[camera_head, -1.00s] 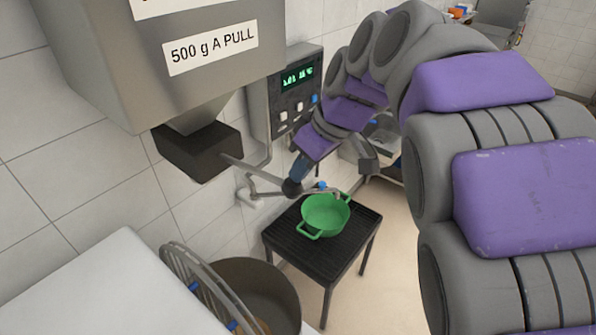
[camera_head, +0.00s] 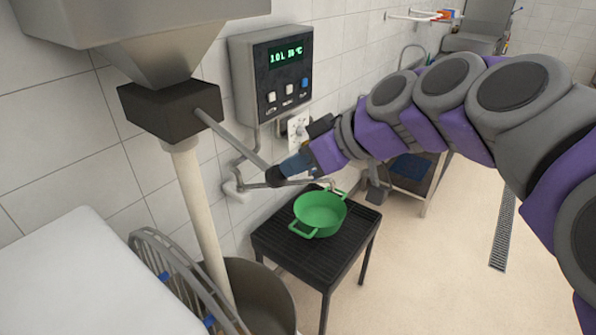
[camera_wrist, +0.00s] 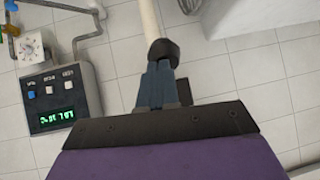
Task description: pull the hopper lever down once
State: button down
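The steel hopper (camera_head: 165,60) hangs at the upper left in the head view, with a black outlet box (camera_head: 172,110) beneath it. The grey hopper lever (camera_head: 235,136) slopes down to the right from the box to a black knob (camera_head: 274,177). My gripper (camera_head: 283,171) is at that knob. In the wrist view my blue-grey fingers (camera_wrist: 160,72) are close together with their tips on the knob (camera_wrist: 163,53); they look shut on it, though the contact is partly hidden. A cream stream (camera_head: 200,205) falls from the outlet box.
The stream drops toward a metal bowl (camera_head: 262,290) behind a wire guard (camera_head: 165,255). A green pot (camera_head: 320,212) stands on a black stand (camera_head: 325,258) below my gripper. A control panel (camera_head: 270,75) is on the wall. Open floor lies at the right.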

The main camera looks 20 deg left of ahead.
jog(key=shift+y, duration=0.5)
jog(key=f+b, duration=0.3)
jog(key=a+f+b, duration=0.1)
jog(key=f, duration=0.1)
jog(key=shift+w+f, duration=0.1)
jog(key=shift+f, duration=0.1)
jog(key=shift+f, duration=0.1)
jog(key=shift+d, duration=0.1)
jog(key=w+p+v, duration=0.1)
jog(key=v, duration=1.2)
jog(key=shift+d+r+p, duration=0.2)
jog(key=shift+r+p, duration=0.1)
jog(key=shift+r, duration=0.1)
jog(key=shift+s+a, duration=0.1)
jog(key=shift+a, duration=0.05)
